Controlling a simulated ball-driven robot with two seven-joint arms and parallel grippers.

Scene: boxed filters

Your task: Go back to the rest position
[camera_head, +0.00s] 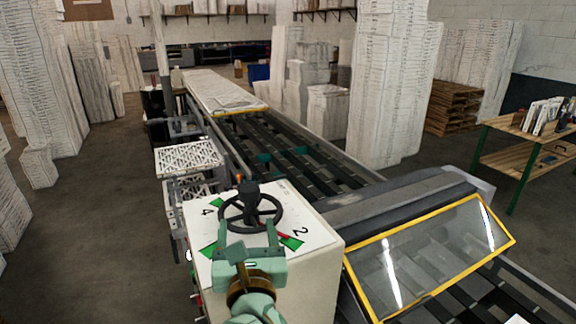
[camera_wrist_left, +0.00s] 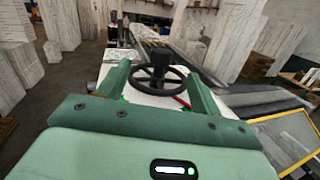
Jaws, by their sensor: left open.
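My left gripper (camera_head: 251,243) is open, with its two green fingers spread just in front of a black handwheel (camera_head: 230,213). The handwheel has spokes and a central knob, and sits on the white top of a machine box (camera_head: 315,238) marked with numbers and green patches. In the left wrist view the handwheel (camera_wrist_left: 177,79) shows between and beyond the open fingers (camera_wrist_left: 158,88). Nothing is held between the fingers. Whether a finger touches the wheel rim I cannot tell. My right gripper is not in view.
A conveyor (camera_head: 300,165) runs back from the box, with white panels (camera_head: 215,88) on its far part. A yellow-framed clear guard (camera_head: 430,258) stands at right. Tall white stacks (camera_head: 393,80) stand behind. A wooden table (camera_head: 540,140) is at far right. Floor (camera_head: 90,235) is open at left.

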